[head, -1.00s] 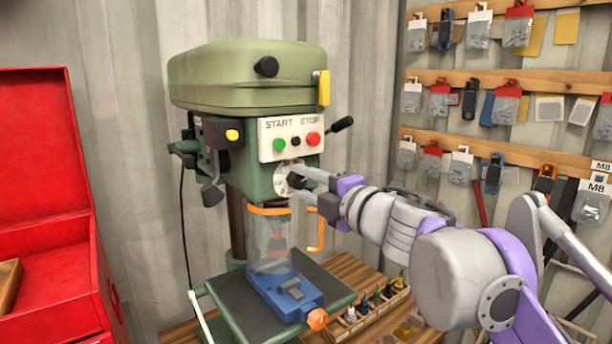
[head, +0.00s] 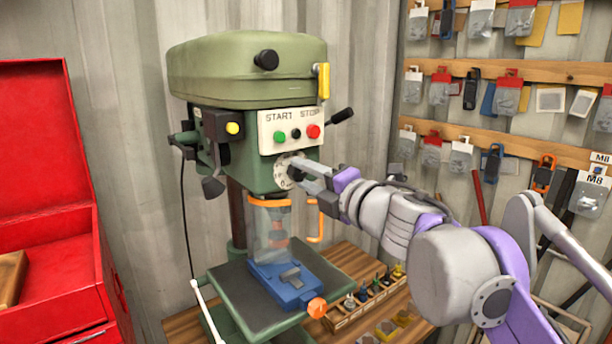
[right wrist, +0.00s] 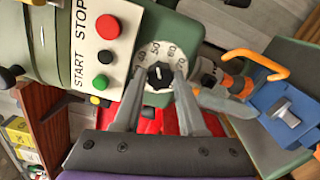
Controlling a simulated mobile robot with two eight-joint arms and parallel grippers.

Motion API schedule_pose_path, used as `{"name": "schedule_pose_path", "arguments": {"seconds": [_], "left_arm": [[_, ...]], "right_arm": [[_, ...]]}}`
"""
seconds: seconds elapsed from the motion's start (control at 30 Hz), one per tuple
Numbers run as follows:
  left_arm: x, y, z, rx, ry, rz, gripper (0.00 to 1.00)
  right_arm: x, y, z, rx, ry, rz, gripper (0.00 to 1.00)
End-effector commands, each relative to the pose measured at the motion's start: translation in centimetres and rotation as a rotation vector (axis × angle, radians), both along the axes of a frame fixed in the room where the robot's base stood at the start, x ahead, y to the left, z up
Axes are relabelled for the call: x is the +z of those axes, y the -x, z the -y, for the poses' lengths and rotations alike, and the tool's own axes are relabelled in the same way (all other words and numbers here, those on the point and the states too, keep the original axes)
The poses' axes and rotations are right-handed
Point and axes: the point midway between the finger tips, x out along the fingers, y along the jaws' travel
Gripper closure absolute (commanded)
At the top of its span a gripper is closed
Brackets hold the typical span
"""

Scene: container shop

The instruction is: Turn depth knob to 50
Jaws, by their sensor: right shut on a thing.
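The depth knob is a black knob (right wrist: 158,76) on a white numbered dial (right wrist: 152,50) on the front of the green drill press (head: 245,75). In the head view the dial (head: 281,173) is partly covered by my right gripper (head: 300,168). In the right wrist view my right gripper (right wrist: 164,85) has its two fingers on either side of the knob, shut on it. Numbers such as 40, 50, 60 and 70 show around the dial; the exact reading is too small to tell. My left gripper is not in view.
The START/STOP panel (head: 290,134) sits just above the dial. A clear guard with an orange rim (head: 270,203) and a blue vise (head: 285,285) are below. A red toolbox (head: 40,190) stands at left, a tray of bits (head: 365,300) at lower right.

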Motion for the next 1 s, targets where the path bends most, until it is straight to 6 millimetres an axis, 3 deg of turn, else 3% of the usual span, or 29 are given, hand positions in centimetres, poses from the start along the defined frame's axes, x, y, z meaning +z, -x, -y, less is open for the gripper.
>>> {"name": "schedule_pose_path", "arguments": {"seconds": [0.03, 0.2, 0.57, 1.0], "left_arm": [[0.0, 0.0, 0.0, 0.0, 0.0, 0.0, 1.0], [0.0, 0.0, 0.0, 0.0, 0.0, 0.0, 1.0], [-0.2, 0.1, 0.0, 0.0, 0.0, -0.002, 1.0], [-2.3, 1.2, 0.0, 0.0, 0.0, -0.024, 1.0]], "right_arm": [[0.0, 0.0, 0.0, 0.0, 0.0, 0.0, 0.56], [0.0, 0.0, 0.0, 0.0, -0.001, -0.001, 0.29], [-0.1, 0.5, 0.4, -0.001, 0.0, -0.001, 0.29], [-0.3, 7.0, 5.2, -0.004, 0.0, -0.003, 0.29]]}}
